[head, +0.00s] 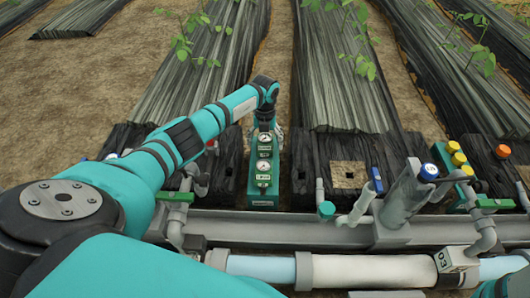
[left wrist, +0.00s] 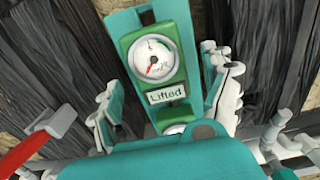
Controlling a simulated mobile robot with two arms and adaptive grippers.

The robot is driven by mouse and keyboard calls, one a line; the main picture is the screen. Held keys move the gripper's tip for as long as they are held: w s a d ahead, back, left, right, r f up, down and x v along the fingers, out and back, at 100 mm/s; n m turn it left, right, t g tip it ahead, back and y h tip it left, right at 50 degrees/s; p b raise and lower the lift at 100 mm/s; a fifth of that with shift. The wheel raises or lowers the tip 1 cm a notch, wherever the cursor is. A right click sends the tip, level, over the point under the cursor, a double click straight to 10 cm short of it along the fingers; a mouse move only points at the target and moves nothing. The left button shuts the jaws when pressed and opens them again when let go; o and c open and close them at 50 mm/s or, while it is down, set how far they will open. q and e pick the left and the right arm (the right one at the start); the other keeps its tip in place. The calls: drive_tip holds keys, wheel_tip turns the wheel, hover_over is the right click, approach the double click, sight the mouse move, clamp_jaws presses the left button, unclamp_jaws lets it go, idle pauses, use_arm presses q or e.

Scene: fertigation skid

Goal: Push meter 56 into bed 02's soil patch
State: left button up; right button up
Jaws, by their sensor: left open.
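My left gripper (head: 265,125) is over the far end of a narrow green gauge stand (head: 263,195). In the left wrist view my open fingers (left wrist: 168,95) are on either side of a green panel with a white round dial (left wrist: 157,58) and a plate reading "Lifted" (left wrist: 167,94). Nothing shows held between them. No number 56 is legible on any meter, so I cannot tell which is meter 56. A square soil patch (head: 348,175) lies in the dark bed cover right of the stand; no 02 label is legible. My right gripper is out of view.
A small blue upright piece (head: 376,180) stands beside the soil patch. A grey rail (head: 300,227) and a white pipe (head: 370,270) with a 03 tag cross the front. Plants grow along the beds behind.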

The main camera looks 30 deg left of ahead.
use_arm(q)
drive_tip(key=shift+f+b, duration=0.65)
drive_tip(key=shift+f, duration=0.8)
